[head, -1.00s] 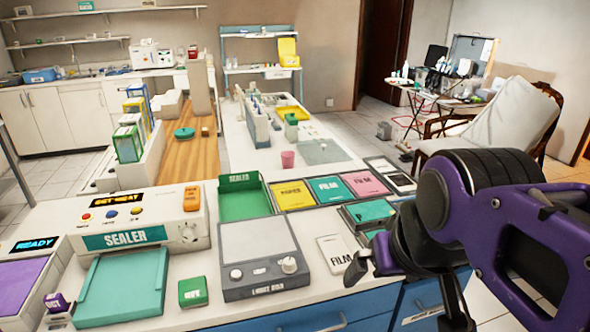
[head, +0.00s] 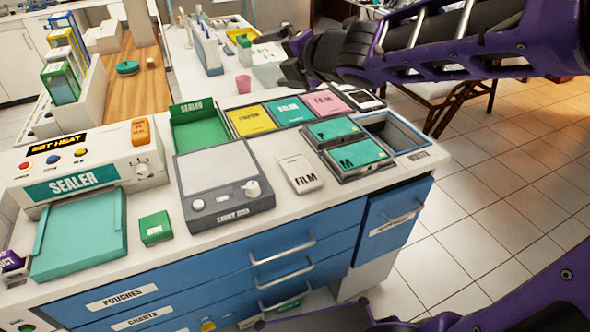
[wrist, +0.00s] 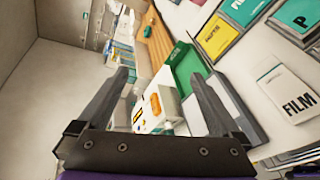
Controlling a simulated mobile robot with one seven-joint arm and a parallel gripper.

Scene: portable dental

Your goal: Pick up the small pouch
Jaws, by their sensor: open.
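I cannot tell for sure which thing is the small pouch. A teal packet marked P (head: 332,129) and a teal packet marked M (head: 360,153) lie in dark trays on the white counter. A white flat packet marked FILM (head: 300,171) lies to their left; it also shows at the right of the wrist view (wrist: 288,92). My gripper (head: 290,65) is above the far part of the counter, beyond these packets. In the wrist view my gripper (wrist: 161,78) has its two fingers wide apart with nothing between them.
The light box (head: 224,180), green sealer tray (head: 200,128), teal-plated sealer (head: 85,175) and green wipe box (head: 156,228) crowd the counter. Yellow (head: 249,120), green and pink packs line the back edge. A dark open bin (head: 400,132) is at the right corner.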

